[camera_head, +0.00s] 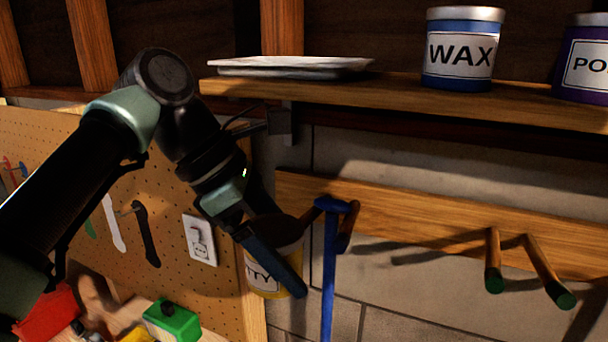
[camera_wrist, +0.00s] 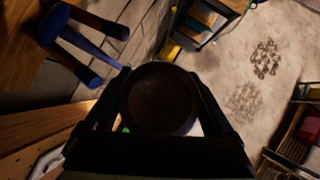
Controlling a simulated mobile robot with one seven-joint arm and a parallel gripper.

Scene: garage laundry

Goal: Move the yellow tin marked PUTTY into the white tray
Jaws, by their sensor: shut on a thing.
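The yellow tin (camera_head: 262,280) with a white label reading "...TTY" is between the fingers of my gripper (camera_head: 272,262). My gripper is shut on it, and one finger hides part of the label. In the wrist view the tin's dark round top (camera_wrist: 160,98) sits between both fingers. The tin hangs below the shelf, in front of the wall and beside the pegboard's edge. The white tray (camera_head: 290,66) lies flat on the wooden shelf, above the gripper; its inside is not visible from this low angle.
A blue WAX tin (camera_head: 461,50) and a purple tin (camera_head: 584,62) stand right of the tray on the shelf (camera_head: 420,97). A blue-handled tool (camera_head: 330,260) hangs from a peg close right of the held tin. Empty pegs (camera_head: 520,262) stick out further right.

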